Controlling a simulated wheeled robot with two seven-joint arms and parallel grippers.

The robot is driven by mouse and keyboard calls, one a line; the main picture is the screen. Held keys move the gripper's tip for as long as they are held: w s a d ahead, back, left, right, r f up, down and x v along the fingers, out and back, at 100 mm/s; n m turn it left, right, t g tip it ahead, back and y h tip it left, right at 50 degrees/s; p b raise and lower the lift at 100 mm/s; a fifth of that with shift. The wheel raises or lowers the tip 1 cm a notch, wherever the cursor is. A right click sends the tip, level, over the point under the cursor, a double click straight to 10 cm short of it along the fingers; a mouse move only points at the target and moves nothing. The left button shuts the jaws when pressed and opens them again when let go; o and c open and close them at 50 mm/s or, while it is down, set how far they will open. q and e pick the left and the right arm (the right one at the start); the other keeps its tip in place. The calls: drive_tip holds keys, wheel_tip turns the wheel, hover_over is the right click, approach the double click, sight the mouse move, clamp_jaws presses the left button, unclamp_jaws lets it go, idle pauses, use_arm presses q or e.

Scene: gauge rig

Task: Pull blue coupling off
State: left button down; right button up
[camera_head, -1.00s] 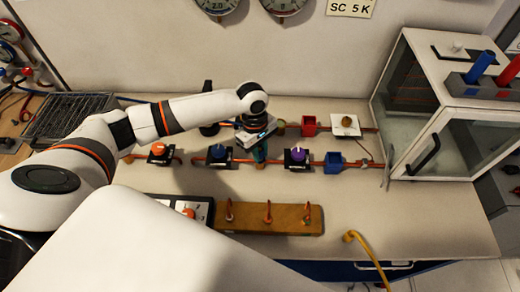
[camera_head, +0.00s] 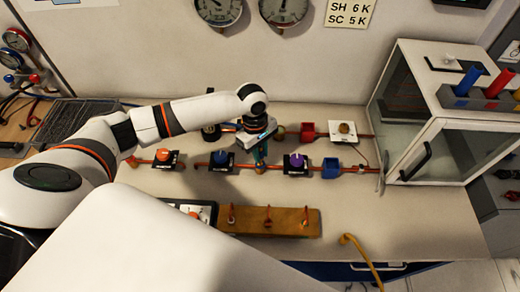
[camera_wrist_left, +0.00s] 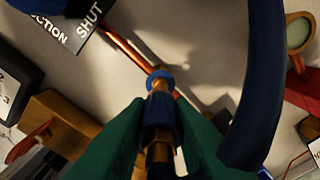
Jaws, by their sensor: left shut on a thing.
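My left gripper (camera_head: 261,162) reaches down to the pipe line between the blue-knobbed valve (camera_head: 221,158) and the purple-knobbed valve (camera_head: 296,162). In the left wrist view its green fingers (camera_wrist_left: 160,125) are shut on the blue coupling (camera_wrist_left: 161,112). The coupling sits around a brass stem, with a brass fitting (camera_wrist_left: 160,78) just beyond it and a copper pipe (camera_wrist_left: 128,50) behind. I cannot tell whether the coupling is still seated on the fitting. The fingers and wrist hide the coupling in the head view. My right gripper is not in view.
A blue holder (camera_head: 331,168) and a red holder (camera_head: 306,132) stand to the right. A wooden block with hooks (camera_head: 285,228) lies in front. A glass cabinet (camera_head: 445,155) stands right. A dark blue hose (camera_wrist_left: 262,80) curves close beside the fingers.

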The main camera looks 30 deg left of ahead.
use_arm(q)
drive_tip(key=shift+r+p, duration=1.05)
drive_tip(key=shift+p, duration=0.2)
